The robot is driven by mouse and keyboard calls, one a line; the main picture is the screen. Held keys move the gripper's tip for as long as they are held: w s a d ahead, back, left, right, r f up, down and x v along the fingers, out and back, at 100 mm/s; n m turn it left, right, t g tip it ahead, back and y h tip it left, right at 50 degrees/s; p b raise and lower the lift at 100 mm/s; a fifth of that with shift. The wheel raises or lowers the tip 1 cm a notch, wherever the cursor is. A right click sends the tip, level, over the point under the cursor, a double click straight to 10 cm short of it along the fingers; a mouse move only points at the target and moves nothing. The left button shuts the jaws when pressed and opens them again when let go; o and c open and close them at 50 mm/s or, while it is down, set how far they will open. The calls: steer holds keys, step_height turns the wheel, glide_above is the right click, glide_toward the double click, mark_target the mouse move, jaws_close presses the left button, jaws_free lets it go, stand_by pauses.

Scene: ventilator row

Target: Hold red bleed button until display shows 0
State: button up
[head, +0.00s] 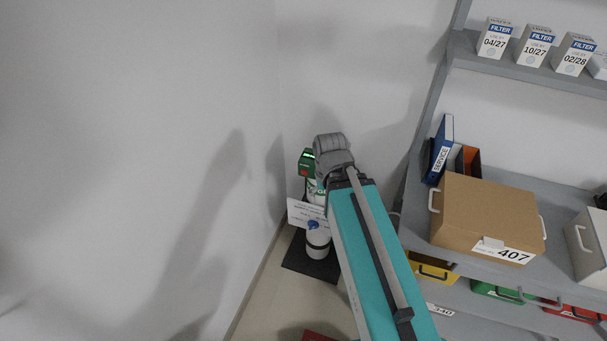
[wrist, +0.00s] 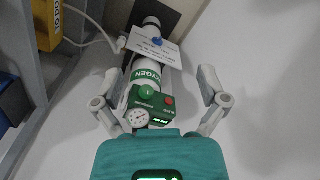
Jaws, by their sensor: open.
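The green regulator block (wrist: 153,105) sits on a white oxygen cylinder with a green OXYGEN band (wrist: 146,76). In the head view the block (head: 306,161) shows a small lit display (head: 309,153), too small to read, and the red button (head: 304,173). My gripper (wrist: 159,72) is open and empty, its fingers either side of the block and apart from the button. In the head view my arm hides part of the cylinder.
A printed card (wrist: 155,47) hangs on the cylinder. Another white bottle with a blue cap (head: 317,241) stands on a dark mat (head: 297,261). The wall is close at left in the head view; a grey shelf (head: 408,222) with a cardboard box (head: 487,212) is at right.

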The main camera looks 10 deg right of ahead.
jaws_close()
stand_by(1.4)
